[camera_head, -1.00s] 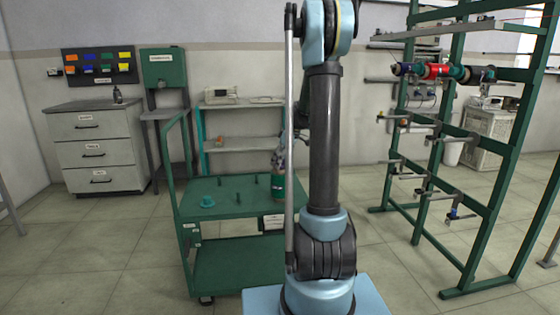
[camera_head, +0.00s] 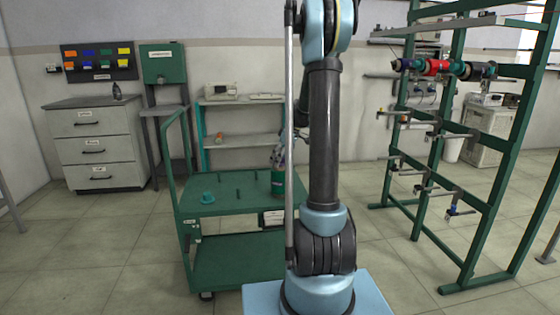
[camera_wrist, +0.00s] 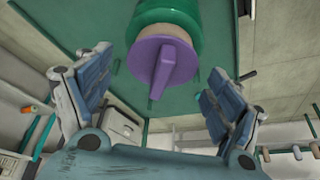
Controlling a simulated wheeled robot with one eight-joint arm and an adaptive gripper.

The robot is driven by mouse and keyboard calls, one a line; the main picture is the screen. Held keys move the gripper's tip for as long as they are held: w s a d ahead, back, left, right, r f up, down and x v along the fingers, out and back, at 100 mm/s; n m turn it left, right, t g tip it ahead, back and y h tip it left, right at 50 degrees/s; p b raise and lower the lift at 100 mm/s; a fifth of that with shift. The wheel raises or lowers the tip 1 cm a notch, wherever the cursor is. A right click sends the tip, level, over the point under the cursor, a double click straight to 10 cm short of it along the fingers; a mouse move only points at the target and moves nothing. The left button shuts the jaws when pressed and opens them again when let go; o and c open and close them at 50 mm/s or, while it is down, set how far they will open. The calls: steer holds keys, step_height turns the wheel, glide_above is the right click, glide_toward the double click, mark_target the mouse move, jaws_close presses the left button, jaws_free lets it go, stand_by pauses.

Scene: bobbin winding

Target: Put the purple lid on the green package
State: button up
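The green package (camera_wrist: 165,15) is a green cylinder standing on the green cart top. The purple lid (camera_wrist: 163,62), round with a raised bar handle, is on the package's top end in the wrist view. I cannot tell whether it is fully seated. In the head view, the package (camera_head: 278,186) stands at the cart's right edge, partly hidden by my arm, and the lid cannot be made out. My gripper (camera_wrist: 159,62) is open above it, one blue-padded finger on each side of the lid, with visible gaps. It also shows in the head view (camera_head: 279,157).
The green cart (camera_head: 225,205) carries a small teal round part (camera_head: 207,198) and several short upright pegs. A green rack (camera_head: 480,190) with spools stands at the right. A drawer cabinet (camera_head: 95,150) and a shelf (camera_head: 235,142) stand behind. The floor around the cart is clear.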

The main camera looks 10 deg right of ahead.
steer(key=v, duration=1.1)
steer(key=s+a+r+m, duration=0.1)
steer(key=s+a+m, duration=0.2)
steer(key=s, duration=0.9)
steer(key=s+f+m+h, duration=0.1)
steer(key=s+f, duration=0.4)
steer(key=s, duration=0.5)
steer(key=s+f+m+h, duration=0.1)
steer(key=s+f+m, duration=0.3)
steer(key=s, duration=0.5)
steer(key=s+f+m+h, duration=0.1)
steer(key=s+f, duration=0.4)
steer(key=s, duration=0.5)
steer(key=shift+s+a+f+m+h, duration=0.25)
steer(key=shift+s+f+m+h, duration=0.1)
steer(key=shift+m, duration=0.35)
steer(key=shift+w+f, duration=0.2)
steer(key=shift+w, duration=0.25)
